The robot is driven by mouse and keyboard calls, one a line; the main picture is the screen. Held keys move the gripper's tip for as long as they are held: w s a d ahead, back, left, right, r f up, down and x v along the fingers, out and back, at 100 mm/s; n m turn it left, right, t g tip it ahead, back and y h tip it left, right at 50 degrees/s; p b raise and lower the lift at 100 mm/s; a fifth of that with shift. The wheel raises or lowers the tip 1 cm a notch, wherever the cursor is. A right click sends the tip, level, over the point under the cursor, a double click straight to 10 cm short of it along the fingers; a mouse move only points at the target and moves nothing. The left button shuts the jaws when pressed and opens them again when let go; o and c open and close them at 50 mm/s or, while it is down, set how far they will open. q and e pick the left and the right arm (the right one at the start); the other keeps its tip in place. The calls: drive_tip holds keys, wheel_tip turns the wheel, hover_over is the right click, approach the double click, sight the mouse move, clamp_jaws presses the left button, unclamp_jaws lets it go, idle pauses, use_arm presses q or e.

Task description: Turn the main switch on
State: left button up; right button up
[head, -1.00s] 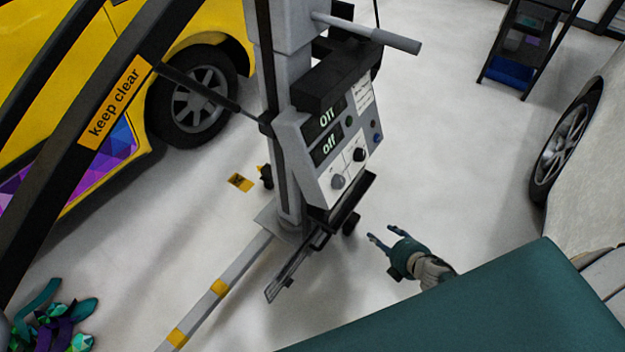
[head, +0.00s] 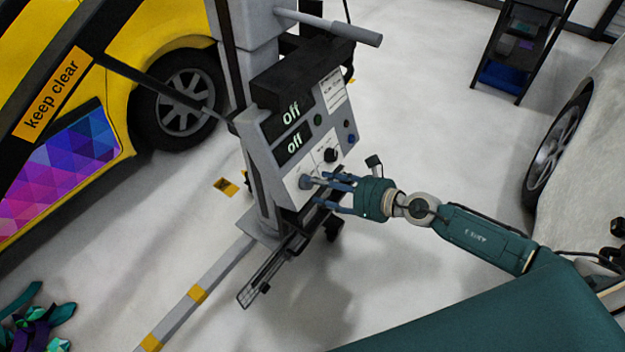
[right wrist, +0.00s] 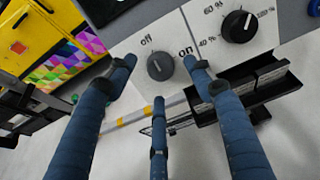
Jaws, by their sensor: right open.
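The main switch is a round grey knob (right wrist: 160,66) on the control panel, between the printed words "off" and "on"; its mark seems to point towards "off". In the head view the knob (head: 306,181) sits low on the tilted panel face (head: 290,190). Two displays (head: 291,112) above it read "off". My right gripper (head: 326,188) is open and empty, with its blue fingers reaching towards the knob from the right. In the right wrist view the fingertips (right wrist: 158,80) are spread around the knob's outline; contact cannot be told. My left gripper is not in view.
A second, black knob (right wrist: 238,26) with percent marks is to the right of the switch. A dark ledge (right wrist: 250,90) juts out below the panel. A yellow car (head: 110,60) is at left, a pale car (head: 600,130) at right. Floor between is mostly clear.

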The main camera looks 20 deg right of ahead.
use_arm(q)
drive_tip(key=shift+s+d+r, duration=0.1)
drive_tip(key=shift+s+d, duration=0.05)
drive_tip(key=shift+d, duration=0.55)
use_arm(e)
drive_tip(key=x, duration=0.3)
drive_tip(key=shift+w+a+f, duration=0.1)
drive_tip(key=shift+w+f, duration=0.05)
drive_tip(key=c, duration=1.2)
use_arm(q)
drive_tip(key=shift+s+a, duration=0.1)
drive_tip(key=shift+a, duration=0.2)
use_arm(e)
drive_tip(key=shift+o, duration=0.2)
